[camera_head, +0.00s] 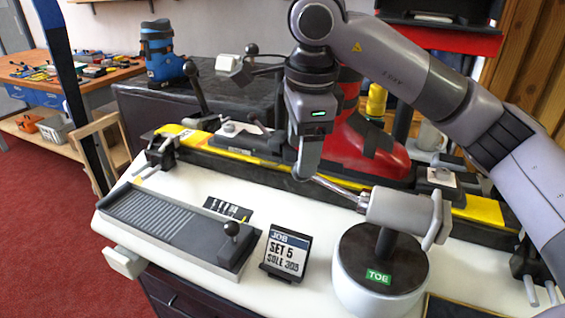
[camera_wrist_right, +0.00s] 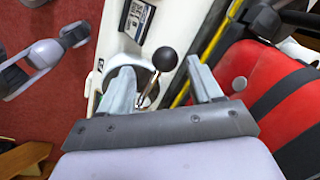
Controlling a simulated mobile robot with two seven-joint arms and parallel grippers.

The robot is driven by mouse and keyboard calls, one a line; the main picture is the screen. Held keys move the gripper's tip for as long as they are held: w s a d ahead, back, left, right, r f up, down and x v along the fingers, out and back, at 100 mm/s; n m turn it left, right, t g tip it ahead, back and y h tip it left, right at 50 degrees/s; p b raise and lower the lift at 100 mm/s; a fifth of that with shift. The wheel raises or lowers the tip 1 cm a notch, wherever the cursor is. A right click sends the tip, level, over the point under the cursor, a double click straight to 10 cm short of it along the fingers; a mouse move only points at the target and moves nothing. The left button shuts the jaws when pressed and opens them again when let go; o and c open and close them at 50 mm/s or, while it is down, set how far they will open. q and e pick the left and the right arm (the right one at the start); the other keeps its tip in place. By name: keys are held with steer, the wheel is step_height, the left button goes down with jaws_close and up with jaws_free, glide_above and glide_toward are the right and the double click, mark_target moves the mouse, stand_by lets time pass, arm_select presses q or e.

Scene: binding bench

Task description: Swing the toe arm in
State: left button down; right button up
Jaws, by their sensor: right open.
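The toe arm stands at the front right of the bench, with a grey cylindrical body (camera_head: 402,212) above a round black-topped base (camera_head: 383,262) labelled TOE. A metal rod (camera_head: 340,190) runs from its body to the left, up to my right gripper (camera_head: 303,172). In the right wrist view my right gripper (camera_wrist_right: 164,85) is open. A black ball knob (camera_wrist_right: 165,59) on a short metal lever shows between and just beyond its two fingers. I cannot tell if either finger touches it. In the head view the gripper hides the rod's end. My left gripper is not identifiable.
A red boot (camera_head: 362,142) stands behind the toe arm, near the black and yellow ski (camera_head: 240,153). The JOB card (camera_head: 286,253) reads SET 5, SOLE 308. A ribbed grey slide unit (camera_head: 160,218) with a black knob lies left of it. Bare white bench top lies between.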

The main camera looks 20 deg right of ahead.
steer(key=shift+w+d+r, duration=0.15)
steer(key=shift+w+d, duration=0.05)
steer(key=shift+w, duration=0.2)
steer(key=f, duration=0.5)
steer(key=shift+w+d+f, duration=0.2)
steer(key=shift+w+f, duration=0.1)
steer(key=shift+f, duration=0.1)
steer(key=shift+w+f, duration=0.1)
steer(key=shift+f, duration=0.3)
jaws_close()
arm_select(q)
steer(key=shift+w+r, duration=0.1)
steer(key=shift+w, duration=0.15)
steer(key=shift+s+a, duration=0.1)
steer(key=shift+s, duration=0.05)
arm_select(e)
steer(key=shift+a, duration=0.15)
